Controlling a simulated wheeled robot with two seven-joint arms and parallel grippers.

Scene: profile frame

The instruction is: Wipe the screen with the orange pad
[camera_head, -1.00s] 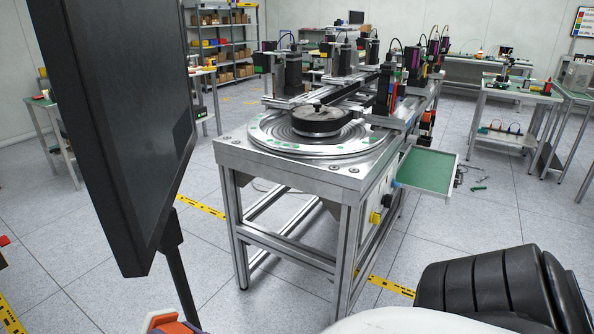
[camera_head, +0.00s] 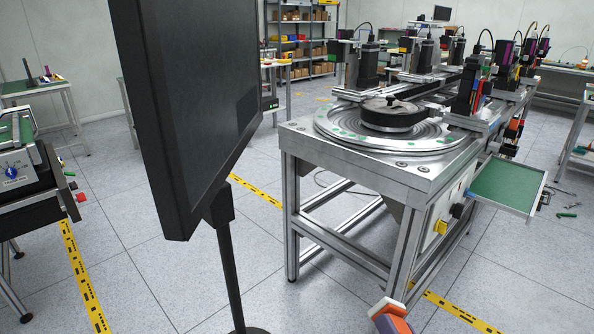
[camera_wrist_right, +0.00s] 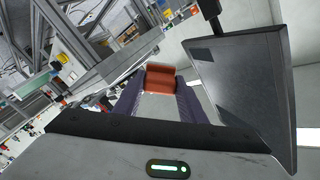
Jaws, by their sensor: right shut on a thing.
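The screen (camera_head: 205,95) is a dark, tall panel on a black stand, seen at a steep angle left of centre in the head view. It also shows at the right of the right wrist view (camera_wrist_right: 240,85), apart from the pad. The orange pad (camera_head: 386,305) shows at the bottom edge of the head view, right of the screen. In the right wrist view the pad (camera_wrist_right: 161,78) sits between the purple fingers of my right gripper (camera_wrist_right: 160,95), which is shut on it. My left gripper is not in view.
A metal workbench (camera_head: 375,170) with a round turntable stands behind and right of the screen. A green tray (camera_head: 507,186) juts from its side. A table with a control box (camera_head: 20,175) is at the left. Open floor lies around the screen's stand.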

